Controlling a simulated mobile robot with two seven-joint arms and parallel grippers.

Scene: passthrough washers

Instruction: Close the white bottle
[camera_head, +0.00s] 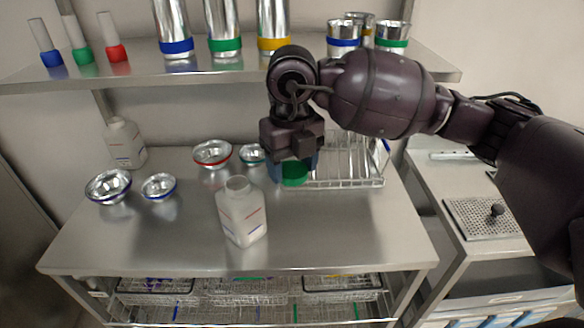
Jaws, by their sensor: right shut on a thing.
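A white bottle (241,215) with red and blue lines on its side stands upright near the middle of the steel table. Its neck is open, with no cap on it. My right gripper (292,170) is to the right of and behind the bottle's neck in the picture. It is shut on a green cap-like thing (294,177), partly hidden by the gripper. A second white bottle (124,143) stands at the back left of the table. My left gripper is not in view.
Several metal bowls (108,186) stand left and behind the bottle. A wire rack (346,168) is behind and right of my right gripper. A shelf (228,67) above holds metal cylinders and coloured-base tubes. The table's front right is clear.

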